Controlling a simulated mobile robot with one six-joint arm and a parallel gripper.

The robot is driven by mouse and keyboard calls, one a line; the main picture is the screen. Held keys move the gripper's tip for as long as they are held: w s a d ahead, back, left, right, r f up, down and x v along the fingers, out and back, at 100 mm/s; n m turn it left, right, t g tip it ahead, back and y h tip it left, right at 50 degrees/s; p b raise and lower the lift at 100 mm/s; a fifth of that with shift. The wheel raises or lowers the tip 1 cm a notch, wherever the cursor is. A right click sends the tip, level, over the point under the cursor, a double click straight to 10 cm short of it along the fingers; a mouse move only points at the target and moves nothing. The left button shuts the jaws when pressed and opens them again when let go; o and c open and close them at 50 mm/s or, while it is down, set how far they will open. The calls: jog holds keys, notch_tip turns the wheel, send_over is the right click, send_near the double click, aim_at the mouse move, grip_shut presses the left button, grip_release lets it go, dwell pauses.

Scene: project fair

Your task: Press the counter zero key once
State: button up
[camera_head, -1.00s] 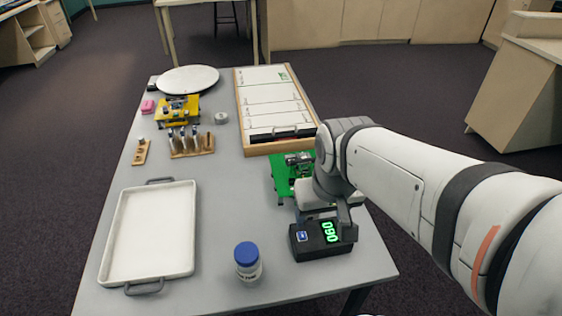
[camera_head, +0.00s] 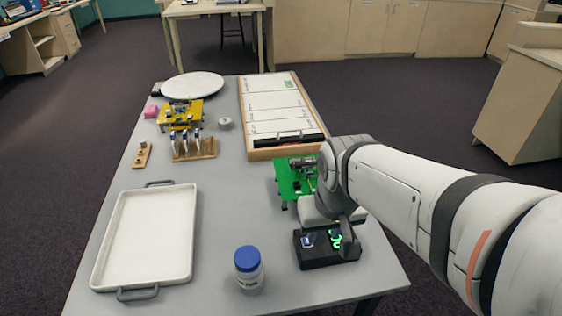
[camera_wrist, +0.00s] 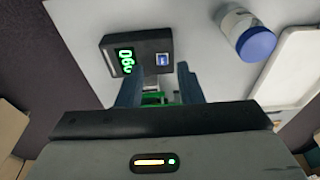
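The counter is a small black box (camera_head: 325,259) near the table's front right corner. It has a lit green digit display (camera_wrist: 126,61) and a square blue-and-white key (camera_wrist: 162,59) beside it. In the head view my gripper (camera_head: 349,232) hangs over the display side and hides part of the digits, while the key shows to its left. In the wrist view the fingers (camera_wrist: 158,86) stand apart with nothing gripped between them. The key lies just beyond the gap between the fingertips. I cannot tell the height of the tips above the box.
A blue-lidded bottle (camera_head: 248,268) stands left of the counter. A green board (camera_head: 288,178) sits just behind it, partly under my arm. A white tray (camera_head: 105,262) lies at left, and a wooden-framed board (camera_head: 250,153) lies farther back.

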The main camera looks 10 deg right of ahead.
grip_shut()
dwell(1.1)
